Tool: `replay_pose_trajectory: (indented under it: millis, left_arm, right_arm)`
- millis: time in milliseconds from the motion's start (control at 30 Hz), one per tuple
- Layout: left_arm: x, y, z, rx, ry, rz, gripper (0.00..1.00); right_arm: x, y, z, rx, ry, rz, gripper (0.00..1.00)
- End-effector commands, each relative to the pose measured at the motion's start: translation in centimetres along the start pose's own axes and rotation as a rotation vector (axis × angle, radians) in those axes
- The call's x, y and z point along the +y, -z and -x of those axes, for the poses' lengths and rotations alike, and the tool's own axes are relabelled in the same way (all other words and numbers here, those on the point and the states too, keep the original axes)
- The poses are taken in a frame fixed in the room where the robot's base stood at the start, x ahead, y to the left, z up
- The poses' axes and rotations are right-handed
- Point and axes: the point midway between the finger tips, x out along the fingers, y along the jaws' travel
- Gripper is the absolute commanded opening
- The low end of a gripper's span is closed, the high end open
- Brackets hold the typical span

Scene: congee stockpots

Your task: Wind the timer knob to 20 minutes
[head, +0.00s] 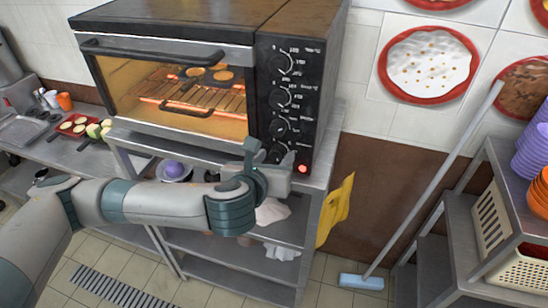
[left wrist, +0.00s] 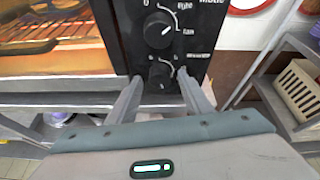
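The black oven control panel (head: 300,82) carries a column of dark round knobs with white markings. The lowest knob (left wrist: 161,74) appears to be the timer; its small markings and pointer are too unclear to read. My left gripper (head: 262,152) is at the lower panel, in front of this knob and partly covering it in the head view. In the left wrist view, the left gripper's fingers (left wrist: 159,80) stand apart on either side of the lowest knob, with a gap visible. Another knob (left wrist: 158,30) is just above. My right gripper is not in view.
The oven (head: 165,95) glows inside, with food on its rack, and stands on a metal shelf unit. A red light (head: 303,168) is at the panel's bottom. A yellow cloth (head: 336,208) hangs beside it. A mop (head: 430,190) and shelving (head: 455,240) are at right.

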Motion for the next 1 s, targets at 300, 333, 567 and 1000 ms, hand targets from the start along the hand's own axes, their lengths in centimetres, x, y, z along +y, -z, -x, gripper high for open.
replay_pose_trajectory:
  millis: [300, 333, 567, 1000]
  left_arm:
    - [0.0, 0.0, 0.7, -0.002, 0.002, 0.001, 0.46]
    - [-0.1, 0.0, 1.0, -0.002, 0.002, 0.001, 0.46]
    - [-0.1, 0.2, 3.7, -0.003, 0.004, 0.001, 0.46]
    - [0.0, 0.0, 7.5, 0.001, 0.001, 0.001, 0.46]
  right_arm:
    - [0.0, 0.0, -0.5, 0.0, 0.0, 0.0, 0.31]
    - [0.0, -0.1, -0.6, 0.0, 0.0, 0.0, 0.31]
    - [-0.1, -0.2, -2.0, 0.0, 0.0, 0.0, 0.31]
    - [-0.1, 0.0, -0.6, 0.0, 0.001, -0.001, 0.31]
